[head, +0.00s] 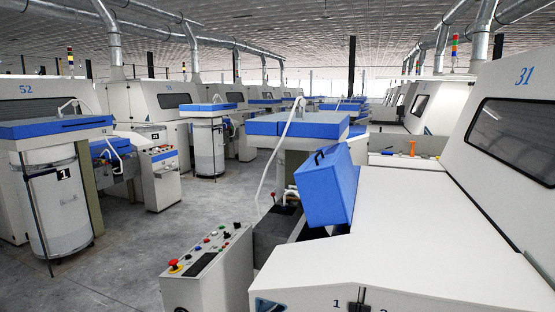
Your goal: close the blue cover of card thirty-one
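Card thirty-one (420,240) fills the right side of the head view, a large off-white machine with a blue "31" on its upper housing. Its blue cover (327,190) stands raised and tilted at the left end of the card's white top. A small black handle (320,157) is on the cover's upper edge. Dark machine parts and a white fitting (290,193) show in the gap left of the cover. What lies directly behind the cover is hidden. Neither of my grippers is in view.
A control panel (208,248) with a red knob and several buttons stands at the front, left of card thirty-one. A blue-topped coiler (300,124) stands behind the cover. Machine 52 (45,95) and a white can (57,205) stand left. Grey floor (140,255) is clear between.

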